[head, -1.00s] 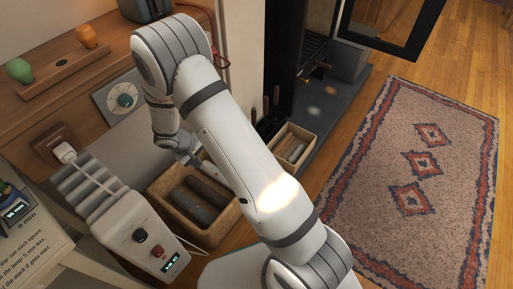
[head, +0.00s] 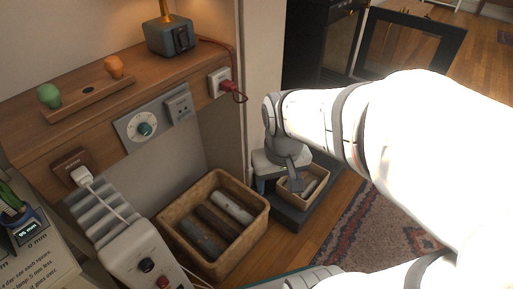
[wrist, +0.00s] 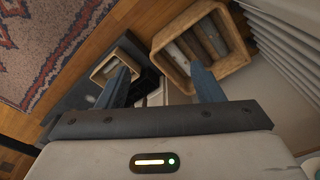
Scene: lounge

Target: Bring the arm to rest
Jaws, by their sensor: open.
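My white arm (head: 420,150) reaches from the right side of the head view across the hearth to the wall corner. My gripper (head: 279,184) hangs at its end, near the small kindling box (head: 318,196), which it partly hides. In the wrist view my gripper (wrist: 161,68) shows two blue fingers spread apart with nothing held between them. The small box (wrist: 103,72) lies beyond the left finger. The larger log basket (wrist: 243,58) lies beyond the right finger. I cannot tell the exact gap to either.
The log basket (head: 262,228) holds logs on the floor. A white heater (head: 142,250) stands left of it. A wooden shelf (head: 50,132) runs along the wall, with a red plug (head: 226,87) at its end. The glazed door (head: 412,45) stands open. A patterned rug (head: 365,245) lies right.

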